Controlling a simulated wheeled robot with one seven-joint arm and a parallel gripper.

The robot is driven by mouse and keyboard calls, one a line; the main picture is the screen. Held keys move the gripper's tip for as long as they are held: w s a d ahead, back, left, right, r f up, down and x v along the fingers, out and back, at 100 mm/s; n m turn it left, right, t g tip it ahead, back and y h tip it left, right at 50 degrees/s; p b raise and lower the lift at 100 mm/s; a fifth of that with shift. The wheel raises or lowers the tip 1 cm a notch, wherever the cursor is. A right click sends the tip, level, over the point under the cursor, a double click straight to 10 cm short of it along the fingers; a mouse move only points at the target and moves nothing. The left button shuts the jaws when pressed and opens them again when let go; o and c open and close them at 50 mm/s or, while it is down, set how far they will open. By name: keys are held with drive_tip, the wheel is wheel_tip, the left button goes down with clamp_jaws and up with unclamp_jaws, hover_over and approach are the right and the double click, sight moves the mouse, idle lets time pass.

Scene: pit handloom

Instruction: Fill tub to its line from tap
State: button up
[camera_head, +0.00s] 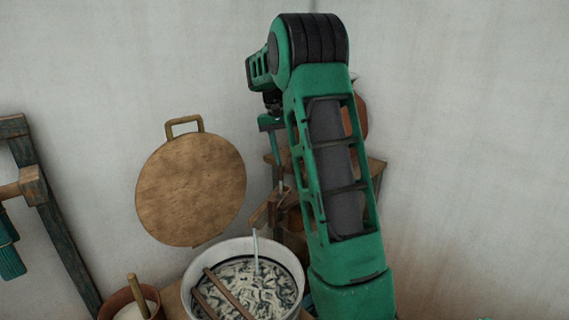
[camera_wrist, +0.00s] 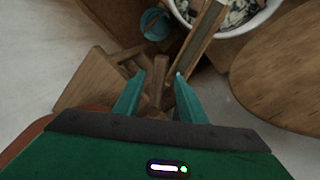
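The white tub (camera_head: 189,284) stands low in the middle of the head view, with a dark line around its inside wall. Its mottled grey-and-white contents lie close to that line; I cannot tell the exact gap. A thin pale stream (camera_head: 256,250) falls into it from the wooden tap spout (camera_head: 262,212). The tub's rim also shows at the top of the wrist view (camera_wrist: 268,22). My gripper (camera_wrist: 160,74) points down in the wrist view, its teal fingers apart. An upright wooden piece (camera_wrist: 160,72), perhaps the tap handle, lies between them with visible gaps either side.
Two sticks (camera_head: 228,294) lie across the tub. A smaller brown pot (camera_head: 117,304) with a wooden handle stands left of it. A round wooden lid (camera_head: 192,190) is against the wall. A wooden stand (camera_head: 374,166) is behind my arm. A teal vessel (camera_wrist: 155,23) shows in the wrist view.

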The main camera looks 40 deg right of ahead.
drive_tip(key=shift+s+d+f, duration=0.1)
drive_tip(key=shift+f, duration=0.9)
clamp_jaws()
